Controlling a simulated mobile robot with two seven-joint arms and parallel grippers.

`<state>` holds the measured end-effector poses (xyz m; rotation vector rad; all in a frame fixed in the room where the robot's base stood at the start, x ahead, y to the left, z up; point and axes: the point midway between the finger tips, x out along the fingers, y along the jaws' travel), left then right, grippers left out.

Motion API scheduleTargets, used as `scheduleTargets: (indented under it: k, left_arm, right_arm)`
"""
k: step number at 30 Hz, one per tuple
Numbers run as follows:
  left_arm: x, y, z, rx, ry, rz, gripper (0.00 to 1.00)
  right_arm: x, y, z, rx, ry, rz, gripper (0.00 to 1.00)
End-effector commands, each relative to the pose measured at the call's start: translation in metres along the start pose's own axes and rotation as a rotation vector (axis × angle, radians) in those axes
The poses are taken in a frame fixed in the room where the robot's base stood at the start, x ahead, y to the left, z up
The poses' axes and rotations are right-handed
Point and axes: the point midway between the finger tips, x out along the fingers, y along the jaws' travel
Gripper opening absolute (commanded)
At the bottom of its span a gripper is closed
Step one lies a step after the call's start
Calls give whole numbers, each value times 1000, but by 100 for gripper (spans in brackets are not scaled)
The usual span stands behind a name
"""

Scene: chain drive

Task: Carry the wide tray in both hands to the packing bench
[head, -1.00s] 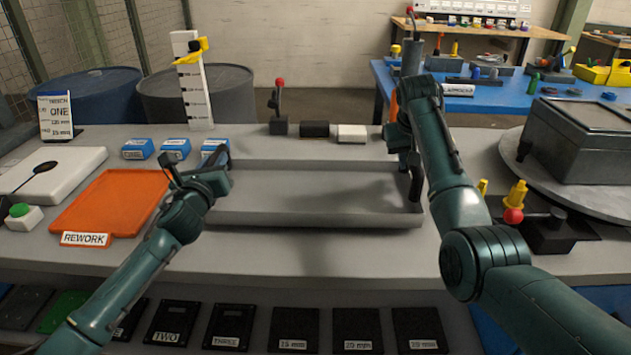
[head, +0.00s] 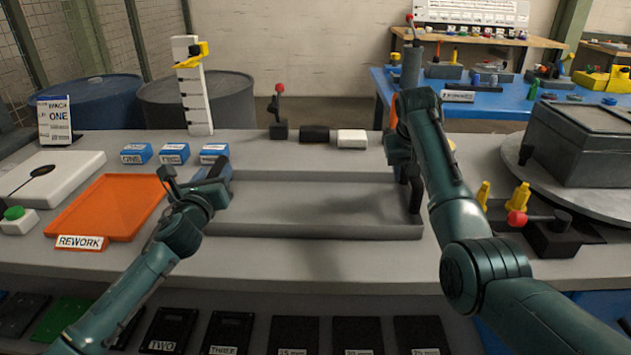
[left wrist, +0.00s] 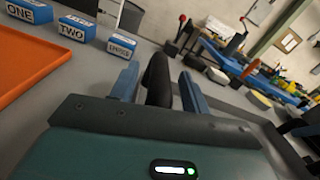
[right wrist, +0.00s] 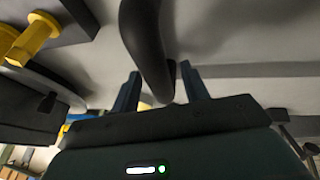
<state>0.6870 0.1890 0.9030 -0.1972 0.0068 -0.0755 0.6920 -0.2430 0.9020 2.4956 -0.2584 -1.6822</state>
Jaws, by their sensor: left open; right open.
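The wide grey tray (head: 310,204) lies flat on the grey bench, empty, with a raised handle at each short end. My left gripper (head: 219,174) is at the tray's left end. In the left wrist view its open fingers stand on either side of the dark left handle (left wrist: 157,80). My right gripper (head: 408,167) is at the right end, over the dark right handle (head: 415,193), which its arm partly hides. In the right wrist view that handle (right wrist: 147,45) passes between the open fingers. I cannot tell whether any finger touches a handle.
An orange REWORK tray (head: 108,207) lies left of the wide tray. Small blue boxes (head: 175,153) and black and white blocks (head: 352,138) stand behind it. A red-knobbed lever fixture (head: 548,232) and a turntable with a grey box (head: 585,145) are at right. A blue bench (head: 500,108) stands behind.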

Motion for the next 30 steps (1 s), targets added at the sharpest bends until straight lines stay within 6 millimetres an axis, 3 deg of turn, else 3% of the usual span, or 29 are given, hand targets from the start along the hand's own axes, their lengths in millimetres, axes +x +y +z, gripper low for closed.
scheduleTargets:
  k: [18, 25, 30]
  left_arm:
    - [-103, 0, -1, 0, 2, -1, 47]
    - [-115, 0, 0, -1, 0, 0, 47]
    - [-115, 0, 0, -1, 0, 0, 47]
  right_arm:
    - [0, 0, 0, 0, 0, 1, 45]
    - [-6, 0, -1, 1, 3, 1, 45]
    - [-34, 0, -1, 0, 6, 1, 45]
